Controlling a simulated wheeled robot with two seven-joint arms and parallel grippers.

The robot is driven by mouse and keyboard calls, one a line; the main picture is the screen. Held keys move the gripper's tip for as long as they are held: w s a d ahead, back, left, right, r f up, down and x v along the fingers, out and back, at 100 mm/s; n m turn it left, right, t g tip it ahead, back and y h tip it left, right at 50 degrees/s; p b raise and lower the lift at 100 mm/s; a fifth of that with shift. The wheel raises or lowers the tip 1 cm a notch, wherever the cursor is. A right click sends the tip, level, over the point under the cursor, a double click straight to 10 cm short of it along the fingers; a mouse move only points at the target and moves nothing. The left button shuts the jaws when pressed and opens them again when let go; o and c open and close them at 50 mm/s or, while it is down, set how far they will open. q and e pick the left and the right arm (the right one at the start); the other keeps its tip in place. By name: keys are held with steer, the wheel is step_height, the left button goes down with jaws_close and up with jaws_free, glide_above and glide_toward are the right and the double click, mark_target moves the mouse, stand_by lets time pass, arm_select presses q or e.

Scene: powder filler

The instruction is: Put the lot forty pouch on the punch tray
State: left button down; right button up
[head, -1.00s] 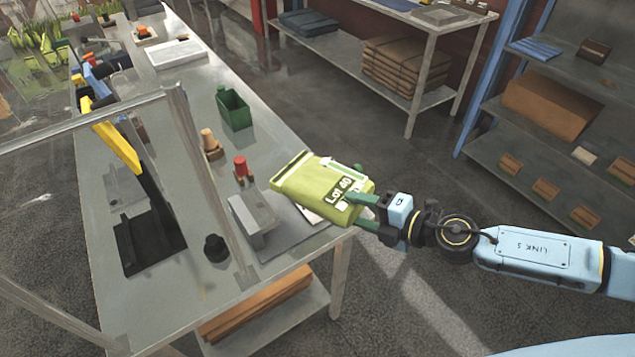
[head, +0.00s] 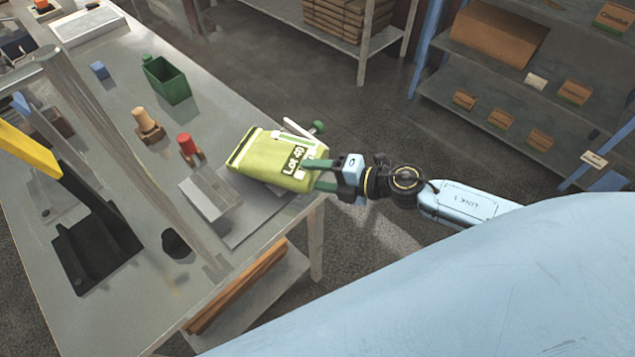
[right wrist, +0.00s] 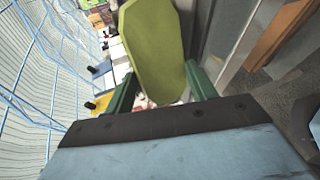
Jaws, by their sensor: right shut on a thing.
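The yellow-green lot forty pouch (head: 262,152), marked "Lot 40", is held by its near end in my right gripper (head: 318,174). The pouch lies roughly flat over the right edge of the steel table, above a thin grey plate (head: 245,226) that it partly covers. I cannot tell whether the pouch touches the plate, or whether this plate is the punch tray. In the right wrist view the pouch (right wrist: 152,50) stands between the two green fingers. My left gripper is not in view.
Red-topped (head: 187,145) and wooden (head: 146,122) stamps, a green bin (head: 167,80) and a dark round knob (head: 177,243) stand on the table. A clear-panelled frame and a black, yellow-levered press (head: 85,235) are at left.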

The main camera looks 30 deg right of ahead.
steer(key=shift+s+f+b, duration=0.1)
steer(key=shift+f+b, duration=0.2)
steer(key=shift+f, duration=0.8)
steer(key=shift+r, duration=0.1)
steer(key=o, duration=0.9)
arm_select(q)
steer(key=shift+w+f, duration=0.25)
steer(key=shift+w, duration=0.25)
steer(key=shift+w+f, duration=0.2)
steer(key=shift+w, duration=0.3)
arm_select(e)
steer(key=shift+o, duration=0.2)
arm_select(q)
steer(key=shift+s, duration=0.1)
arm_select(e)
steer(key=shift+s+d, duration=0.35)
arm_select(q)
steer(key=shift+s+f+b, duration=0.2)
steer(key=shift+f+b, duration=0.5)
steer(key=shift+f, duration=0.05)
arm_select(e)
steer(key=v, duration=1.1)
steer(key=shift+r, duration=0.15)
